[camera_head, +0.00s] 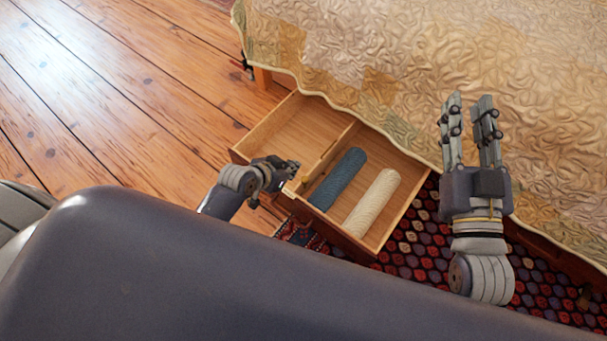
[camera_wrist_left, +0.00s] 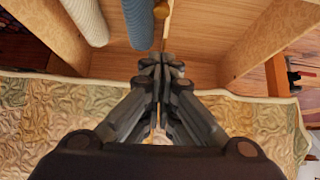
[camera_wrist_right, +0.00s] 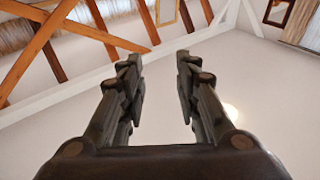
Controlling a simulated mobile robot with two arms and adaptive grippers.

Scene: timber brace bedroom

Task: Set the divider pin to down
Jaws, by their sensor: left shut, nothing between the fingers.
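The open wooden drawer (camera_head: 388,243) has a thin divider (camera_head: 338,149) between its two compartments. In the head view my left gripper (camera_head: 291,168) is at the drawer's front, close to the divider's near end. Its fingers are shut and empty, and they also show in the left wrist view (camera_wrist_left: 160,62), apparently just short of the brass piece. My right gripper (camera_head: 470,104) is open and empty, raised over the bed's edge.
A blue roll (camera_head: 338,180) and a cream roll (camera_head: 372,203) lie in the drawer's right compartment. The left compartment is empty. The quilted bed (camera_head: 420,60) overhangs the drawer's back. A patterned rug (camera_head: 415,248) lies to the right, and bare floorboards (camera_head: 110,90) to the left.

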